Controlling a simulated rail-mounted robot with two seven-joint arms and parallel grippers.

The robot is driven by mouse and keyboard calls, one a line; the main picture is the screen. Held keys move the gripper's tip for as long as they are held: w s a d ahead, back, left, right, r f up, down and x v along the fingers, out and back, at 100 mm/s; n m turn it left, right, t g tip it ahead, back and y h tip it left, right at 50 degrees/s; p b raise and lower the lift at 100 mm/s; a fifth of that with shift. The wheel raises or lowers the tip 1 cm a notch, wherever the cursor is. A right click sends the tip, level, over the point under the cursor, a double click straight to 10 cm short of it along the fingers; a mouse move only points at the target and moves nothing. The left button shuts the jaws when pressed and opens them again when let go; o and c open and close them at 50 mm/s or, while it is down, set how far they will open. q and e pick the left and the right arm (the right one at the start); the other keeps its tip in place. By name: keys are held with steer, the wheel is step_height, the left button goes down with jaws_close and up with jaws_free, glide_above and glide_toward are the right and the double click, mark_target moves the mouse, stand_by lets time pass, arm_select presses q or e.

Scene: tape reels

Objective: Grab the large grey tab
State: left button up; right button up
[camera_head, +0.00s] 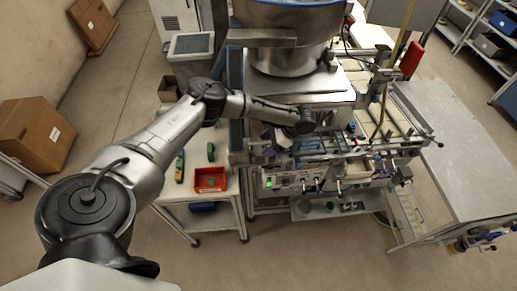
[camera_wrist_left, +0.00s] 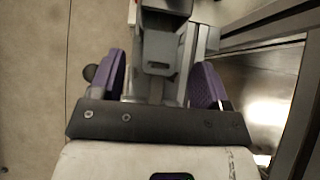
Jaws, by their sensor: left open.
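My left gripper (camera_wrist_left: 160,76) is open, its two purple-padded fingers spread apart in the left wrist view. A dark grey block-like piece (camera_wrist_left: 160,48) with a small slot lies between the fingers in that view. It looks like the large grey tab, and I see gaps to the finger pads. In the head view my left arm reaches in from the left to the machine, and its gripper (camera_head: 279,138) is small and partly hidden beside the machine's front. I cannot make out the tab there. My right gripper is not in view.
A machine with a round metal bowl (camera_head: 288,58) stands at the centre. A small white table (camera_head: 217,211) holds a red bin (camera_head: 210,179). A grey table (camera_head: 465,140) stands at right. In the left wrist view a metal frame (camera_wrist_left: 270,35) runs close on the right.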

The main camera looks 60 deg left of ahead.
mark_target(259, 149)
arm_select(q)
steer(key=shift+p+x, duration=0.4)
steer(key=shift+x, duration=1.35)
steer(key=shift+r, duration=0.1)
steer(key=c, duration=1)
